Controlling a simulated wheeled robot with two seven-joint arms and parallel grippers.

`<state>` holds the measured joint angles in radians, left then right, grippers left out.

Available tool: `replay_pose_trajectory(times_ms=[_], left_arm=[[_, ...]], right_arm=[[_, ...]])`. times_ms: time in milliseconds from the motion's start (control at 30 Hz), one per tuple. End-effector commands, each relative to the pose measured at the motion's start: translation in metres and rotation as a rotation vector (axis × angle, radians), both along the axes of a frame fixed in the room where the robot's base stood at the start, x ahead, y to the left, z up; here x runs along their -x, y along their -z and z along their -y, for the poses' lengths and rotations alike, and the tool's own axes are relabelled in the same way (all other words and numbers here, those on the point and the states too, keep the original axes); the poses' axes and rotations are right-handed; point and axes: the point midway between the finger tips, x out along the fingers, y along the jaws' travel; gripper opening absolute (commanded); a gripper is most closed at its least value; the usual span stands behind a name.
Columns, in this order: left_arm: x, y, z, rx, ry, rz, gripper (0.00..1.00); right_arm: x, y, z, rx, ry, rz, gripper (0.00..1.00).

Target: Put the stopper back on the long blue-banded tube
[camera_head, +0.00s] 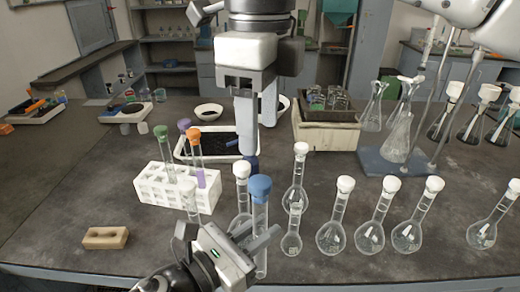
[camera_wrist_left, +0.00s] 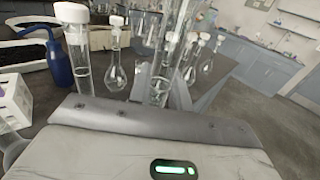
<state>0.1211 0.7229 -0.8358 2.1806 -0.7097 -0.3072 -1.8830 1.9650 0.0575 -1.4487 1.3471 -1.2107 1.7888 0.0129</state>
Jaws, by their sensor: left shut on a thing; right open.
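A long clear tube (camera_head: 261,218) stands roughly upright in my left gripper (camera_head: 262,238), which is shut on it. A blue stopper (camera_head: 260,188) shows at the tube's top in the head view; I cannot tell how firmly it is seated. In the left wrist view the tube (camera_wrist_left: 162,82) rises between the fingers, and its top is out of the picture. My right gripper (camera_head: 257,118) is open and empty, pointing down above and behind the blue stopper, apart from it.
A white rack (camera_head: 178,193) at left holds tubes with green, purple and orange stoppers. Several white-stoppered flasks (camera_head: 335,222) stand at right, some close to the held tube. A dark blue bottle (camera_wrist_left: 58,60) stands behind. A wooden block (camera_head: 105,238) lies front left, with bare table around it.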

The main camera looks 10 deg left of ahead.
Motion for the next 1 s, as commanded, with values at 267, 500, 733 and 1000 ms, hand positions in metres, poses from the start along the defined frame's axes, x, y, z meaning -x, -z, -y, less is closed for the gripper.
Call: replay_pose_trajectory(times_ms=[267,500,733,1000], left_arm=[[0.000,0.000,0.000,0.000,0.000,0.000,0.00],[0.000,0.000,0.000,0.000,0.000,0.000,0.00],[0.000,0.000,0.000,0.000,0.000,0.000,0.00],[0.000,0.000,0.000,0.001,0.000,0.001,0.00]], right_arm=[[0.000,-0.018,0.000,0.001,-0.001,0.000,0.56],[0.000,-0.018,0.000,0.001,0.000,0.000,0.56],[0.000,-0.018,0.000,0.001,0.000,0.000,0.56],[0.021,0.007,-0.024,-0.139,-0.055,-0.145,0.56]])
